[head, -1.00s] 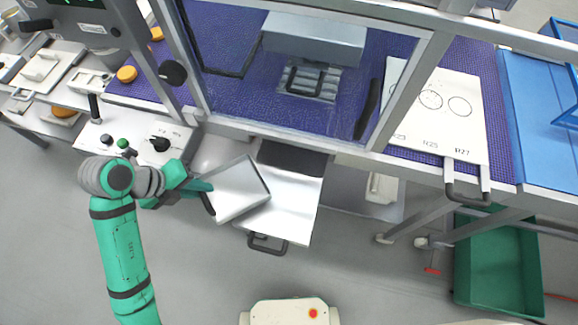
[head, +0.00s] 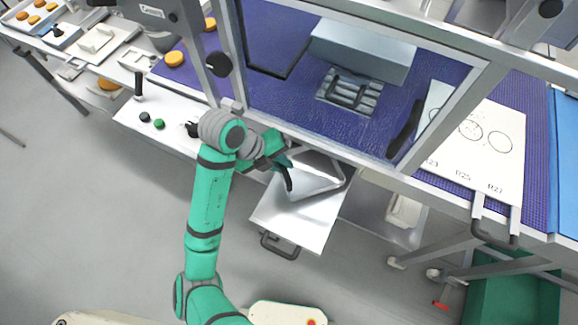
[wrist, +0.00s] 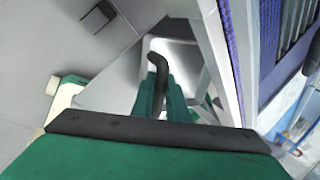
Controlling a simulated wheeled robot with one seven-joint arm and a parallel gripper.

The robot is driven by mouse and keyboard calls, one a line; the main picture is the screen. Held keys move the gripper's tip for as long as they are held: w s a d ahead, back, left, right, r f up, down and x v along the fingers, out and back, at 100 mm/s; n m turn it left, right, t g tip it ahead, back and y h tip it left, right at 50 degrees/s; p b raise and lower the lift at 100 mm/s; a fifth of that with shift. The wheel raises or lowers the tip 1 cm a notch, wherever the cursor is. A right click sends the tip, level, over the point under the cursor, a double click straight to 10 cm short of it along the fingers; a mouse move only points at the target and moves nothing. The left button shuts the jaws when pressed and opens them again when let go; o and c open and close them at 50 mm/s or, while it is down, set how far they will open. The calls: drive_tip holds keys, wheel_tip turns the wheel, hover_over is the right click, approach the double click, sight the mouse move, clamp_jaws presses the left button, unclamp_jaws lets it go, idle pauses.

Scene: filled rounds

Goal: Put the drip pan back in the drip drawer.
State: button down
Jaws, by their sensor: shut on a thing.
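The drip pan (head: 318,184) is a light grey shallow pan with a dark rim and a dark handle. My gripper (head: 284,168) is shut on the handle at the pan's left side. The pan is over the rear part of the pulled-out drip drawer (head: 312,230), close to the bench front. Whether it touches the drawer floor I cannot tell. The drawer is bare metal with a black handle (head: 279,248) at its front. In the wrist view, the green fingers (wrist: 172,102) close around the dark handle (wrist: 157,75), with part of the pan (wrist: 182,52) beyond.
The bench's front rail (head: 350,153) runs right behind the pan. A control panel (head: 150,112) with knobs is to the left. A white container (head: 403,211) stands under the bench on the right, and a green bin (head: 510,300) further right. The floor in front is clear.

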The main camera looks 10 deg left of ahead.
drive_tip(key=shift+w+d, duration=0.45)
drive_tip(key=shift+d, duration=0.35)
drive_tip(key=shift+d+f, duration=0.1)
drive_tip(key=shift+f, duration=1.65)
drive_tip(key=c, duration=1.7)
unclamp_jaws()
drive_tip(key=shift+c, duration=0.2)
drive_tip(key=v, duration=1.2)
